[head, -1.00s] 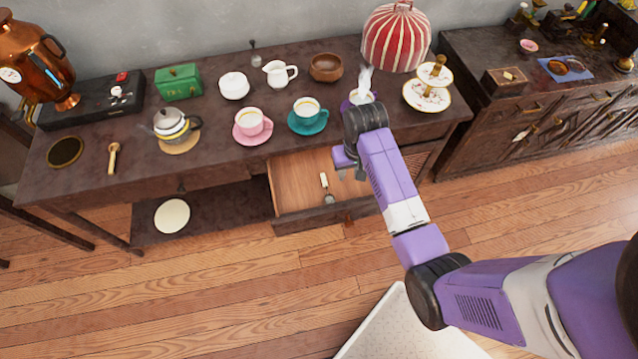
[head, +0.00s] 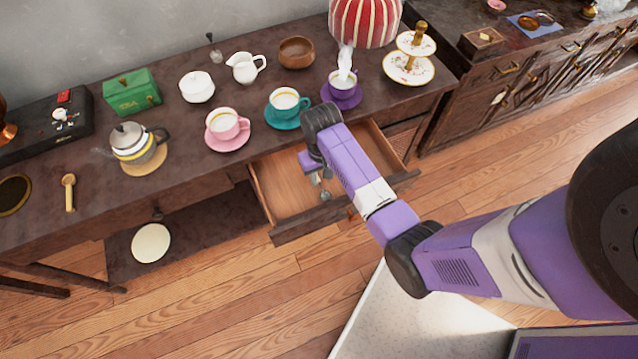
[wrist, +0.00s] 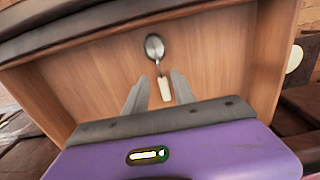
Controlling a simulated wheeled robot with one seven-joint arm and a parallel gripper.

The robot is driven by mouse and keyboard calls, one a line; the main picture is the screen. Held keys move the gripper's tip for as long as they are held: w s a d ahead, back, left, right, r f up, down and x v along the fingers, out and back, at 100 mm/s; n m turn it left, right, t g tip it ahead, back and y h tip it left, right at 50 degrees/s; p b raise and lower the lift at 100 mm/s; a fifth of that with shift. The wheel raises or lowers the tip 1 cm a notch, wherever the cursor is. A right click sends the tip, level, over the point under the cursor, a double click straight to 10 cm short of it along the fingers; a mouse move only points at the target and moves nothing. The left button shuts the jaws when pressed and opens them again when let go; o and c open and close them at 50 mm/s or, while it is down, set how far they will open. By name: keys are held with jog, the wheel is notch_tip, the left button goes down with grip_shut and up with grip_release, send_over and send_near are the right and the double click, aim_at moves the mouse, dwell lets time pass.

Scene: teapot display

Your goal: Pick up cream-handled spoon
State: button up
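The cream-handled spoon lies in the open drawer (head: 277,188). In the wrist view its cream handle (wrist: 165,89) points toward my gripper and its metal bowl (wrist: 154,47) points away. In the head view the spoon's bowl (head: 326,195) shows just below my fingers, and most of the handle is hidden. My gripper (head: 319,178) is open over the drawer. In the wrist view the open gripper (wrist: 158,91) has one finger on each side of the handle, with gaps between. I cannot tell how far the fingertips are above the drawer floor.
The table (head: 90,210) above the drawer holds a pink cup (head: 224,123), a teal cup (head: 286,103) and a purple cup (head: 343,84) near the arm. The drawer's front wall (head: 310,220) stands close to my gripper.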

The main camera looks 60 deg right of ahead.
aim_at(321, 186)
jog(key=shift+s+a+f, duration=0.15)
jog(key=shift+f, duration=1.7)
grip_shut()
jog(key=shift+r, duration=0.15)
